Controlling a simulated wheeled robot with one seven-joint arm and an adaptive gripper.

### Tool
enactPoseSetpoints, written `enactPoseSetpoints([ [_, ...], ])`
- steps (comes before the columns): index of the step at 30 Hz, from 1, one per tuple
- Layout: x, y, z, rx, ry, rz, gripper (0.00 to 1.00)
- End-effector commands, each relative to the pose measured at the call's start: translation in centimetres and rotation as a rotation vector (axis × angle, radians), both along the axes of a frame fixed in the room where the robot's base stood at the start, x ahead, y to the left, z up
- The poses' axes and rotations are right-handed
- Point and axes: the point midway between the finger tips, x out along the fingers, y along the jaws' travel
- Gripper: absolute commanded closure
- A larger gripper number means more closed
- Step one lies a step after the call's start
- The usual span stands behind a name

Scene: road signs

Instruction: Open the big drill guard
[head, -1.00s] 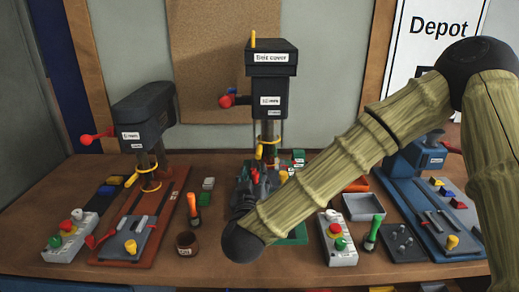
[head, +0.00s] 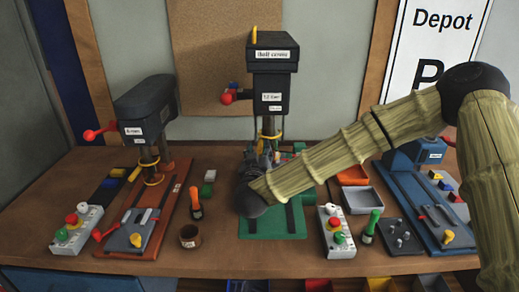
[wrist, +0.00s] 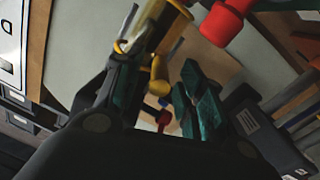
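The big drill (head: 272,75) is the tall dark drill press in the middle, on a green base (head: 258,226). Its yellow guard ring (head: 269,137) sits around the lower spindle; a yellow ring and a yellow knob (wrist: 158,87) show in the wrist view. My gripper (head: 264,152) is at the drill's lower front, just below the ring. In the wrist view its dark fingers (wrist: 165,95) stand apart, with the yellow knob seen between them. Whether a finger touches the guard I cannot tell. My wrist hides part of the drill's base.
A smaller drill (head: 146,115) on a red base stands left, a blue machine (head: 418,152) right. Button boxes (head: 76,229) and (head: 335,231) flank the middle. A red-knobbed lever (head: 228,97) sticks out left of the big drill. Grey tray (head: 360,200) lies right.

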Motion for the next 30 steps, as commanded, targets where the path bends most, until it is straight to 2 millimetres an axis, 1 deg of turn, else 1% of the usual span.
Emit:
enactPoseSetpoints([
  [9,0.2,0.0,0.0,0.0,-0.001,0.0,0.61],
  [14,0.2,0.0,0.0,0.0,0.0,0.0,0.9],
  [15,0.2,0.0,0.0,0.0,0.0,0.0,0.97],
  [16,0.2,0.0,0.0,0.0,0.0,0.0,1.0],
  [24,0.2,0.0,0.2,0.0,-0.001,0.0,1.0],
  [30,0.2,0.1,1.8,-0.002,-0.003,0.002,1.0],
])
